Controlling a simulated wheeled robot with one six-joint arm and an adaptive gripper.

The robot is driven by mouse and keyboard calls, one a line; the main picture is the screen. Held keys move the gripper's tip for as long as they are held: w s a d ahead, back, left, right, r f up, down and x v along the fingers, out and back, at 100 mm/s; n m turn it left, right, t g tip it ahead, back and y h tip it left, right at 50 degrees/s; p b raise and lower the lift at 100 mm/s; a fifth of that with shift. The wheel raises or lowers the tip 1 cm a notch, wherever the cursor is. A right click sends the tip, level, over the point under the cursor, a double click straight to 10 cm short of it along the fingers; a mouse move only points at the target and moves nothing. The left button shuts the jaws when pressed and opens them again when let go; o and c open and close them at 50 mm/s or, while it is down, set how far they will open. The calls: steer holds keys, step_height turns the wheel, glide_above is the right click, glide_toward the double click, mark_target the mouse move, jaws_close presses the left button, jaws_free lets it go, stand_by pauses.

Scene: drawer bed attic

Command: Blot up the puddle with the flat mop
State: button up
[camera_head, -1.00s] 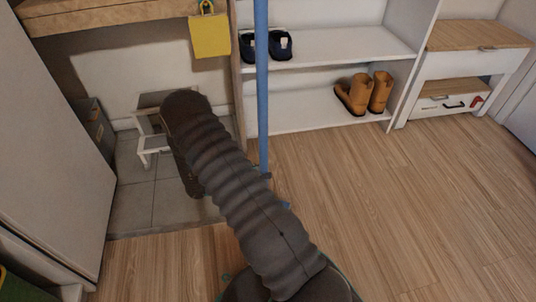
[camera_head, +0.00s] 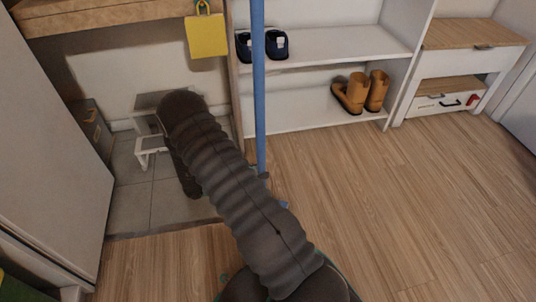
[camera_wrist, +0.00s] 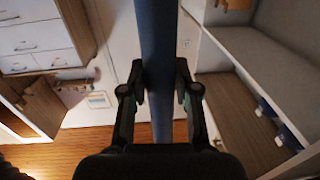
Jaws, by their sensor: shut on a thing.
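The flat mop shows as a long blue pole (camera_head: 259,88), standing nearly upright in front of the shelf unit. In the wrist view the pole (camera_wrist: 158,50) runs between the fingers of my gripper (camera_wrist: 160,88), which is shut on it. In the head view my dark ribbed arm hides most of the gripper, and only a small dark part shows beside the pole. A small blue bit shows low beside my arm; I cannot tell whether it is the mop head. I see no puddle in either view.
A white shelf unit (camera_head: 322,55) holds dark shoes (camera_head: 262,45) and tan boots (camera_head: 361,92). A small step stool (camera_head: 150,145) stands on grey tiles at left. A white cabinet (camera_head: 468,60) stands at right. The wood floor (camera_head: 400,210) at right is clear.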

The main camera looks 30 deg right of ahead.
step_height(320, 180, up, 8)
steer(key=a+p, duration=0.2)
steer(key=p, duration=0.3)
steer(key=shift+w+a+r, duration=0.15)
steer(key=shift+w+a, duration=0.05)
steer(key=shift+w, duration=0.2)
stand_by(1.8)
stand_by(0.5)
